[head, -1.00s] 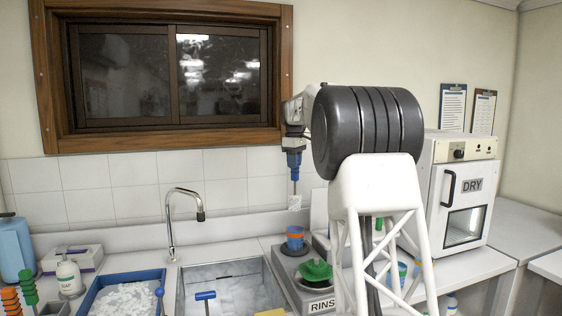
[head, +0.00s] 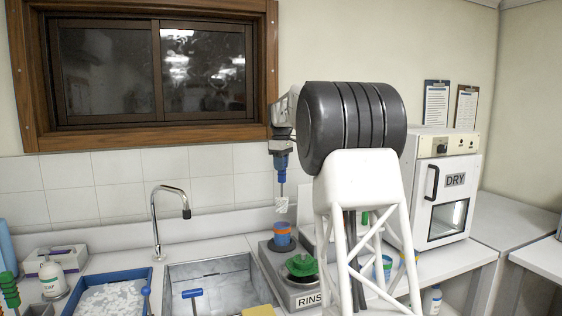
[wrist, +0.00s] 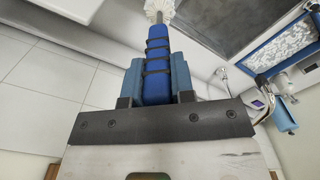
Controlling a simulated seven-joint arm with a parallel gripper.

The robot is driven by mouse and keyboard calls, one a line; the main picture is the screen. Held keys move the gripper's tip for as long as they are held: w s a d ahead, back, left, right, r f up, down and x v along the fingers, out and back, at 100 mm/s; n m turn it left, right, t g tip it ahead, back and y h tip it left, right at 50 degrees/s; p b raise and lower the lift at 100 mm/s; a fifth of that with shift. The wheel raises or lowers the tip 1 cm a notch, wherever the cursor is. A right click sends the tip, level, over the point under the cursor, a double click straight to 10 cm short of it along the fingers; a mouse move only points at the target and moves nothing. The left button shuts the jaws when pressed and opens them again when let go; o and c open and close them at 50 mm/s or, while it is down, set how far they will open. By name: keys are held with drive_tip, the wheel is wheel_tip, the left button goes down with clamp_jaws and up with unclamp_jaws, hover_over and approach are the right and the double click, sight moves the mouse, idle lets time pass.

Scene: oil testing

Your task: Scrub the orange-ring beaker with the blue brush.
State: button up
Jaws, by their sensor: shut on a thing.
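My gripper (head: 280,160) is shut on the blue handle of the brush (head: 282,190), whose white bristles point down. In the wrist view the blue brush handle (wrist: 157,70) sits between the blue fingers of my gripper (wrist: 158,85), with the white bristle head at the top edge. The orange-ring beaker (head: 282,234), blue with an orange band, stands upright on the grey rinse unit at the back. The bristles hang above the beaker, apart from it by a small gap.
A green piece (head: 301,265) sits on the rinse unit (head: 308,299) in front of the beaker. The sink (head: 212,277) with its tap (head: 158,220) lies to the left, beside a blue tray (head: 88,277) of white foam. A white dryer (head: 415,190) stands right.

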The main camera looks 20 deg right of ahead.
sight(281, 182)
drive_tip(key=shift+f, duration=4.05)
drive_tip(key=shift+a, duration=0.15)
